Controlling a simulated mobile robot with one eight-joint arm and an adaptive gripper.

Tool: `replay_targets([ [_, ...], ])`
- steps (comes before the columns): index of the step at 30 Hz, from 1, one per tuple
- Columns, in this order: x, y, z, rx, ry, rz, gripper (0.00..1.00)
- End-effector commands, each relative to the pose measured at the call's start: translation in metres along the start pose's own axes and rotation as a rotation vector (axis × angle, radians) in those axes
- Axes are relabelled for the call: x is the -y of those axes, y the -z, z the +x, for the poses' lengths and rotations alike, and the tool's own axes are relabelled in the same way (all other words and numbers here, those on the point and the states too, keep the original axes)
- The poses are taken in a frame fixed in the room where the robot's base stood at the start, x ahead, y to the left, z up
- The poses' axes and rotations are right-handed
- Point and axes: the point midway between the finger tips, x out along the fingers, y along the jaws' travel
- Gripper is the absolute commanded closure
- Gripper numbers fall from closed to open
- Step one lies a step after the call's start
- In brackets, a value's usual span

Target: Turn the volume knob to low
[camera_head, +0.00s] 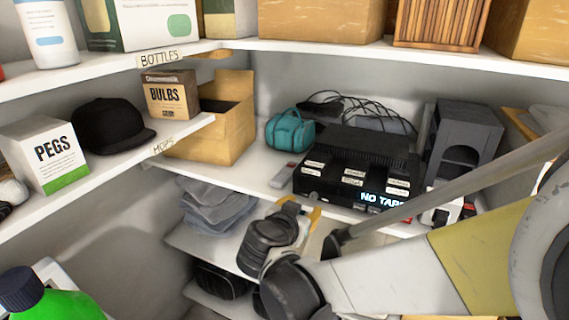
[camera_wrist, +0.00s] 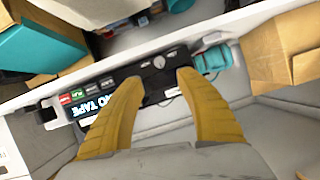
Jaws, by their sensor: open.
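A black tape player (camera_head: 345,165) with a lit "NO TAPE" display (camera_head: 382,202) sits on the middle shelf. In the wrist view its front panel (camera_wrist: 128,72) appears tilted, with the display (camera_wrist: 92,108) at the left. A small round light knob (camera_wrist: 159,62) is on the panel toward the right; its setting is too small to read. My gripper (camera_wrist: 161,78) has two yellow fingers spread apart and empty, with the knob showing just beyond the gap between the tips. In the head view my gripper (camera_head: 304,213) is in front of and below the player's left part; the knob cannot be made out there.
A teal bag (camera_head: 290,130) sits left of the player, also seen in the wrist view (camera_wrist: 213,60). A grey speaker-like box (camera_head: 463,140) stands at its right. Cables (camera_head: 350,105) lie behind. Folded grey cloth (camera_head: 215,205) is on the shelf below. An open cardboard box (camera_head: 225,120) stands left.

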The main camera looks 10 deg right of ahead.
Motion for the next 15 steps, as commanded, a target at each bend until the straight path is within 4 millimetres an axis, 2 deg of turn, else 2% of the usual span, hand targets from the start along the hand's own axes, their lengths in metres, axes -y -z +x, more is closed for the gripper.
replay_targets([
  [5,-0.001,-0.002,0.024,-0.002,-0.003,0.003,0.57],
  [15,-0.001,-0.002,0.088,-0.001,-0.002,0.002,0.57],
])
